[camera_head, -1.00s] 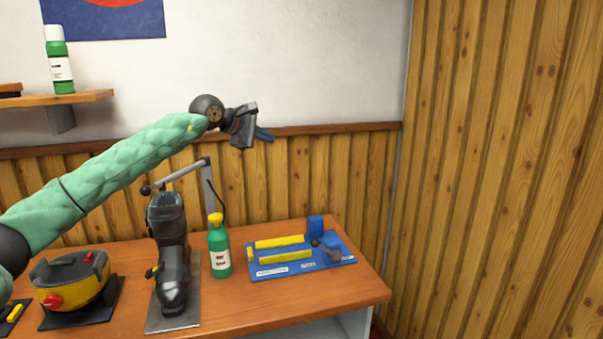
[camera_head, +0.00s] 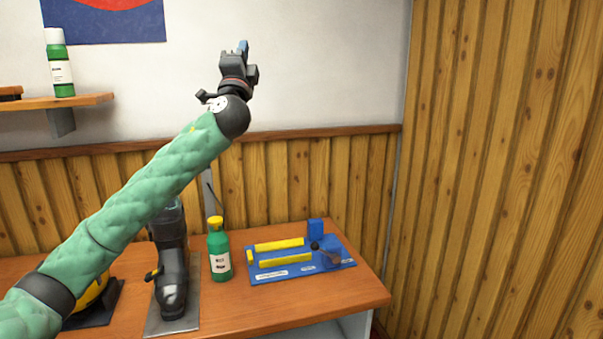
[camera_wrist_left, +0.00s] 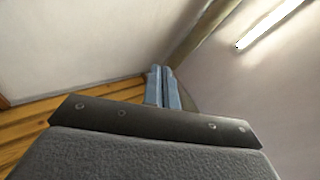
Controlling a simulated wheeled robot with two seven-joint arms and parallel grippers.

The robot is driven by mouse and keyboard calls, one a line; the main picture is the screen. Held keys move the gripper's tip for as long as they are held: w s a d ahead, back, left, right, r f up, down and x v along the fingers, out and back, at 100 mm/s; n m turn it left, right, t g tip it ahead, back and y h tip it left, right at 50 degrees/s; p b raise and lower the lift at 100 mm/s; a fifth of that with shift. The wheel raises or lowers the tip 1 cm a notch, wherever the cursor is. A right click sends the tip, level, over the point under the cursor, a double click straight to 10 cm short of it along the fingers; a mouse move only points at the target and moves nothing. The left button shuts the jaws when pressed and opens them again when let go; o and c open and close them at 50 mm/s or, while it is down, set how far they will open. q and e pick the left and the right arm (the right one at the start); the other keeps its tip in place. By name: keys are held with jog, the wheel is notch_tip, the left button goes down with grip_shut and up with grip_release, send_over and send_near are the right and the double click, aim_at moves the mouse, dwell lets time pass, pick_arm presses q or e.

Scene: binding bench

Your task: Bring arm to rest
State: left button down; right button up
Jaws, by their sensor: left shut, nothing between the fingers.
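My left arm comes in from the left in the head view and rises over the bench. Its gripper (camera_head: 243,47) points up in front of the white wall, well above the bench top. In the left wrist view the two blue-grey fingers (camera_wrist_left: 162,86) lie together, with nothing between them. The left gripper is shut and touches nothing. My right gripper is in neither view.
The bench (camera_head: 290,295) holds a ski boot (camera_head: 172,265) on a plate, a green bottle (camera_head: 219,250) with a yellow cap, and a blue tray (camera_head: 345,262) with yellow bars. A yellow device is partly hidden by my arm. A shelf (camera_head: 85,101) carries another bottle (camera_head: 60,65).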

pick_arm(q)
jog(key=s+a+f+n+g+y, duration=0.15)
jog(key=f+n+g, duration=0.45)
jog(key=f, duration=1.5)
jog(key=s+a+f+n+g+y, duration=0.15)
jog(key=f+n+g, duration=0.5)
jog(key=f, duration=1.35)
jog(key=s+f+n+g+h, duration=0.1)
jog(key=s+f+g, duration=0.1)
jog(key=s+f, duration=0.5)
jog(key=s+f+g, duration=0.2)
jog(key=s+f, duration=0.2)
jog(key=f, duration=0.8)
jog(key=s+f+n+g+h, duration=0.1)
jog(key=s+f+g, duration=0.1)
jog(key=s+f, duration=0.5)
jog(key=s+f+g, duration=0.3)
jog(key=s+f, duration=1.1)
jog(key=s, duration=0.3)
jog(key=s+d+f+n+g, duration=0.1)
jog(key=s+f+g, duration=0.2)
jog(key=s+f, duration=1.2)
jog(key=shift+s+f+g+h, duration=0.25)
jog(key=shift+s+g+h, duration=0.1)
jog(key=shift+s, duration=0.7)
jog(key=shift+n, duration=0.25)
